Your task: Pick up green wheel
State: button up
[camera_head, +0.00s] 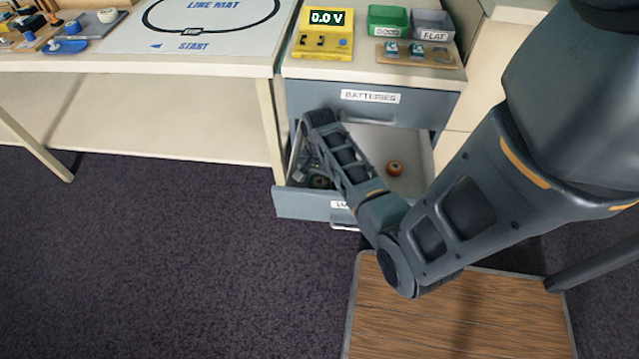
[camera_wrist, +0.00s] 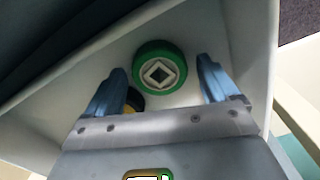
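The green wheel (camera_wrist: 160,52) lies in the open lower drawer, with a white hub and a square hole facing up in the wrist view. My gripper (camera_wrist: 161,68) is open above the drawer floor. Its two blue fingers stand on either side of the green wheel, with gaps between them and it. The wheel lies near the level of the fingertips in the picture; I cannot tell how much height separates them.
A dark wheel with a yellow hub (camera_wrist: 133,99) lies close by, partly hidden by my gripper. An orange wheel (camera_head: 394,168) lies farther right in the drawer. The drawer walls (camera_wrist: 60,78) enclose the space. The shut batteries drawer (camera_head: 400,112) is above.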

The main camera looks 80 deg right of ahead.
jog(key=c, duration=1)
jog(key=shift+o, duration=0.2)
